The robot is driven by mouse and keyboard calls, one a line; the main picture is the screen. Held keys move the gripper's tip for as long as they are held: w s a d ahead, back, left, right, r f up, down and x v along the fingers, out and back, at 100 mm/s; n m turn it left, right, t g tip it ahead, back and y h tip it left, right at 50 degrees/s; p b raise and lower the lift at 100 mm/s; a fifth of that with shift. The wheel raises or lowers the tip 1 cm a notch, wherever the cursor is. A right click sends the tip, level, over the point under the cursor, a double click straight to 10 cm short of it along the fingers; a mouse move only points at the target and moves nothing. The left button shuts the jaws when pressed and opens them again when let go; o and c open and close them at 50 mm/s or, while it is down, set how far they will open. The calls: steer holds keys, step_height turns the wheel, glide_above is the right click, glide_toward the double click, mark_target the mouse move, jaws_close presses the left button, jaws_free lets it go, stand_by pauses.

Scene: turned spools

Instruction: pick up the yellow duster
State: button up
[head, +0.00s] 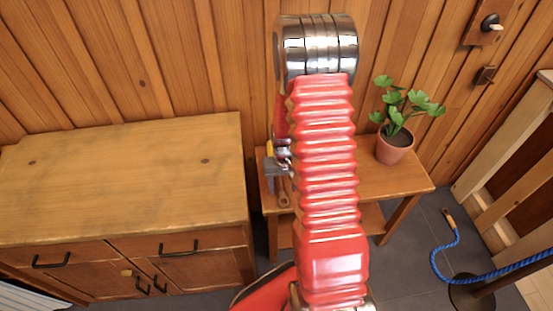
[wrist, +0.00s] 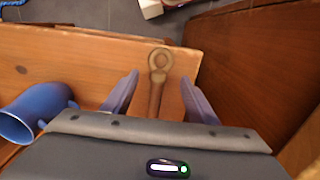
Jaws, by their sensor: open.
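No yellow duster shows clearly in either view. A small yellow patch (head: 270,149) shows beside my gripper in the head view; I cannot tell what it belongs to. A brown wooden handle-like piece with a ring end (wrist: 158,62) lies on the small wooden table (wrist: 90,55); its lower end in the wrist view is hidden by my gripper. It also shows in the head view (head: 283,197). My gripper (wrist: 160,76) is open, with its fingers on either side of this piece and nothing held. My red arm hides part of the table in the head view.
A blue mug (wrist: 32,112) is left of my gripper in the wrist view. A potted plant (head: 394,140) stands on the table's right part. A wooden cabinet (head: 120,180) stands close on the left. A blue rope (head: 500,274) hangs at right.

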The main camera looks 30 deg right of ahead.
mark_target(283, 196)
steer(key=shift+f, duration=0.1)
steer(key=shift+d+f, duration=0.1)
steer(key=shift+f, duration=2.4)
steer(key=shift+c, duration=0.4)
steer(key=c, duration=1.1)
